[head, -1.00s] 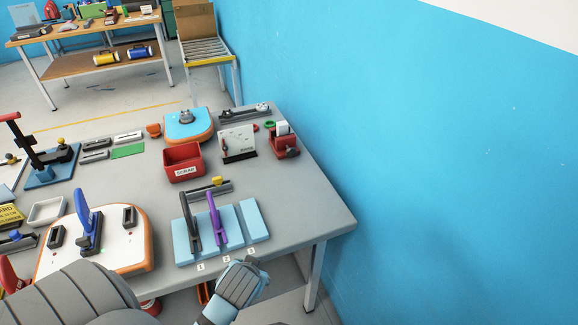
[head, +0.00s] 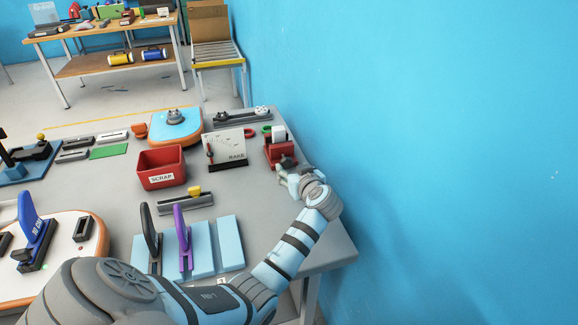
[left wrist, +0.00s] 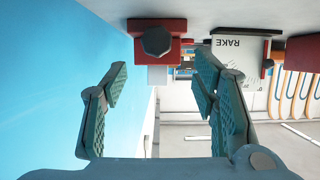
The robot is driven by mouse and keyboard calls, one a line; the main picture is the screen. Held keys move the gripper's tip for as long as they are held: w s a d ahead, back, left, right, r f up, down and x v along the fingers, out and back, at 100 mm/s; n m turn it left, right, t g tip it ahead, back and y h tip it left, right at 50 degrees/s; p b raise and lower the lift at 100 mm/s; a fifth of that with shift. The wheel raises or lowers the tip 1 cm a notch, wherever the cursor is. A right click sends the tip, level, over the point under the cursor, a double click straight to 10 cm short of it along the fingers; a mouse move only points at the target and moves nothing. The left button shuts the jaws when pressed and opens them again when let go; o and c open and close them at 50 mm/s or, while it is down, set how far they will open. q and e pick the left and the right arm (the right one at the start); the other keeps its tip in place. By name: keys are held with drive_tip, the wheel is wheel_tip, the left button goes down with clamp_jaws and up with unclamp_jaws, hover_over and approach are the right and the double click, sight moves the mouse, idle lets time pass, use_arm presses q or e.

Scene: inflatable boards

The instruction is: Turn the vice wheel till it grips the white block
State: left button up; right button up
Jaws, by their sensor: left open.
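The small red vice (head: 279,154) stands near the table's right edge. The white block (head: 279,132) sits upright at its top; it also shows in the left wrist view (left wrist: 157,76), which is upside down. The dark, many-sided vice wheel (left wrist: 156,41) faces my left wrist camera; in the head view my gripper hides most of it. My left gripper (head: 284,169) is at the front of the vice. In the left wrist view its fingers (left wrist: 162,68) are spread apart with nothing between them, the wheel lying ahead in the gap. I cannot tell whether the vice jaws touch the block.
A RAKE board (head: 226,148) stands left of the vice, with a red SCRAP bin (head: 162,168) further left. A green ring (head: 267,129) lies behind the vice. The blue wall (head: 430,150) is close on the right. Pale blue strips with levers (head: 197,250) lie nearer.

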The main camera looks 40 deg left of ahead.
sight(288, 164)
use_arm(q)
drive_tip(key=x, duration=0.2)
drive_tip(key=b+x, duration=0.1)
drive_tip(key=x, duration=0.4)
drive_tip(key=shift+w+d+f, duration=0.15)
drive_tip(key=shift+w+f, duration=0.1)
drive_tip(key=shift+f, duration=0.2)
drive_tip(key=shift+w+a, duration=0.25)
drive_tip(key=shift+a, duration=0.1)
drive_tip(key=shift+s+r, duration=0.1)
drive_tip(key=shift+s, duration=0.05)
drive_tip(key=shift+c, duration=0.6)
drive_tip(key=c, duration=1)
drive_tip(key=shift+c, duration=0.2)
use_arm(e)
drive_tip(key=shift+w+f, duration=0.7)
drive_tip(key=shift+f, duration=0.2)
use_arm(q)
drive_tip(key=shift+b, duration=0.3)
